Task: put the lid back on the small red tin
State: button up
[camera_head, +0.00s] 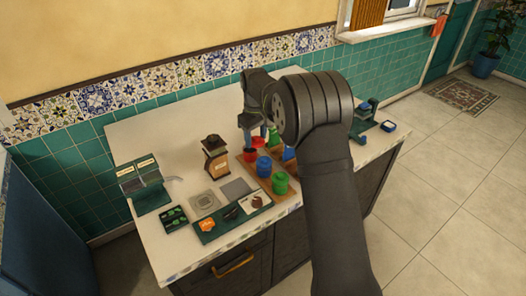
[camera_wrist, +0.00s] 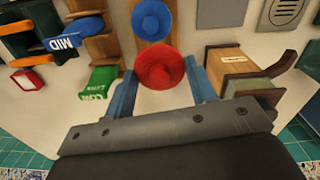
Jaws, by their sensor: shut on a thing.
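My gripper (camera_head: 256,135) is over the back end of a wooden tray, pointing down. In the wrist view its two blue fingers stand on either side of a round red lid (camera_wrist: 160,67) with a raised middle, and the gripper is shut on it. The lid also shows as a small red patch in the head view (camera_head: 257,142). The small red tin (camera_head: 250,155) stands just below the lid, its top looking dark. In the wrist view the lid hides the tin. I cannot tell whether lid and tin touch.
A blue tin (camera_head: 263,167) and a green tin (camera_head: 280,183) stand in a row in front of the red tin. A wooden grinder (camera_head: 215,157) stands close to the left. A second rack with coloured pieces (camera_wrist: 100,82) is on the other side, partly behind my arm.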

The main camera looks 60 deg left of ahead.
jog(key=a, duration=0.6)
jog(key=shift+w+f, duration=0.25)
jog(key=shift+f, duration=1.35)
jog(key=shift+w+f, duration=0.2)
jog(key=shift+f, duration=1.35)
jog(key=shift+f, duration=0.15)
jog(key=o, duration=1.5)
jog(key=shift+r, duration=3.5)
